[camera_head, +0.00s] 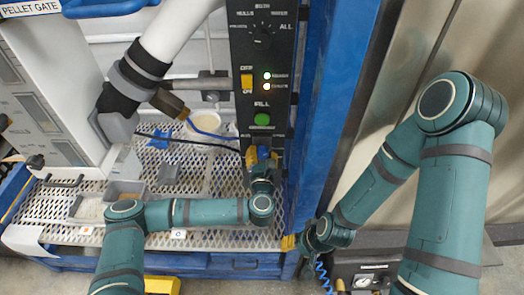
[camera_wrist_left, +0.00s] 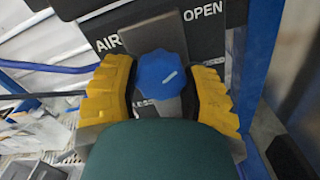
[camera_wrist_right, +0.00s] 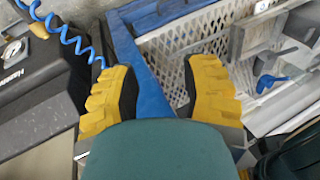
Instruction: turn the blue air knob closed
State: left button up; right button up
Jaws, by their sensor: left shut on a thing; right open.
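The blue air knob (camera_wrist_left: 162,72) sits on the dark panel between the printed words AIR and OPEN in the left wrist view. A short white mark on it slants up to the right. My left gripper (camera_wrist_left: 163,85) has its yellow fingers shut on the knob, one on each side. In the head view my left gripper (camera_head: 260,160) is at the foot of the black control panel (camera_head: 262,75), and the knob is mostly hidden there. My right gripper (camera_wrist_right: 160,85) is open and empty; in the head view it is low, by the blue post (camera_head: 318,110).
A perforated white bench (camera_head: 230,238) with small trays (camera_head: 125,190) lies below the panel. A white pipe (camera_head: 180,30) runs down to the left of the panel. A blue coiled hose (camera_wrist_right: 68,38) and a dark box (camera_wrist_right: 40,95) are near my right gripper.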

pick_arm(q)
jog(key=m+p, duration=0.1)
jog(key=m, duration=0.2)
jog(key=shift+r+p, duration=0.15)
jog(key=shift+p, duration=0.25)
jog(key=m+p, duration=0.2)
jog(key=m, duration=0.2)
jog(key=m+p, duration=0.1)
jog(key=m, duration=0.3)
jog(key=shift+p, duration=0.35)
jog(key=shift+a+m+p, duration=0.1)
jog(key=shift+m+p, duration=0.35)
jog(key=shift+m, duration=1.45)
jog(key=o, duration=1.2)
